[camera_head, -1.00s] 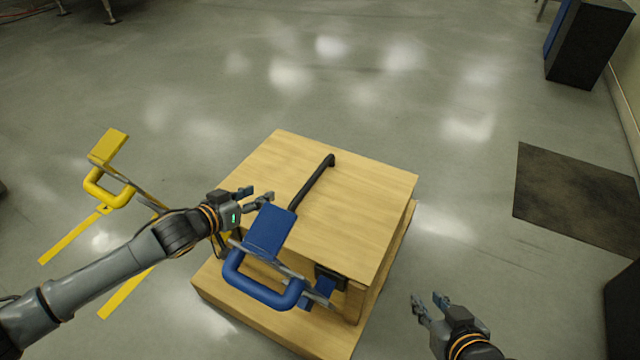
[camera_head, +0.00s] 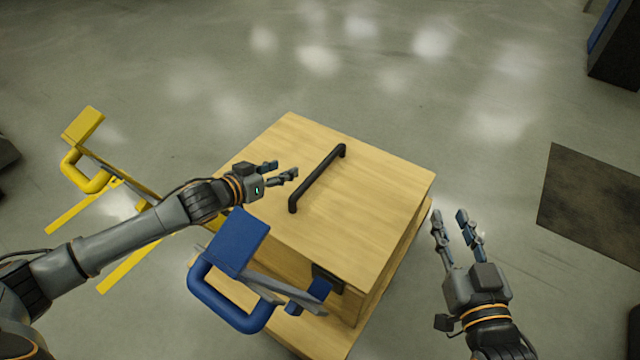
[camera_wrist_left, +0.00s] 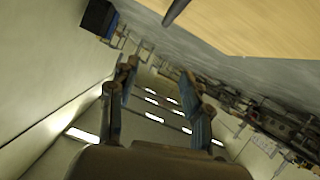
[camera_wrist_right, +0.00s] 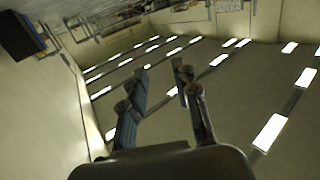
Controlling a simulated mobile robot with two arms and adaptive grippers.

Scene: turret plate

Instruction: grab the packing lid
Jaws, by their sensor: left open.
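The packing lid (camera_head: 375,200) is the flat light-wood top of a wooden crate, with a black bar handle (camera_head: 317,178) running across it. In the left wrist view, the lid (camera_wrist_left: 260,25) shows at the top right, with part of the handle (camera_wrist_left: 175,10) beside it. My left gripper (camera_head: 283,170) is open and empty, just left of the handle and apart from it. My right gripper (camera_head: 450,222) is open and empty, to the right of the crate. The right wrist view shows its fingers (camera_wrist_right: 160,85) apart with nothing between them.
A blue clamp-like handle piece (camera_head: 232,265) is at the crate's near left side, with a dark latch (camera_head: 327,278) beside it. A yellow pallet-truck-like thing (camera_head: 85,165) stands on the floor at left. A dark mat (camera_head: 595,205) lies at right. The floor behind the crate is clear.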

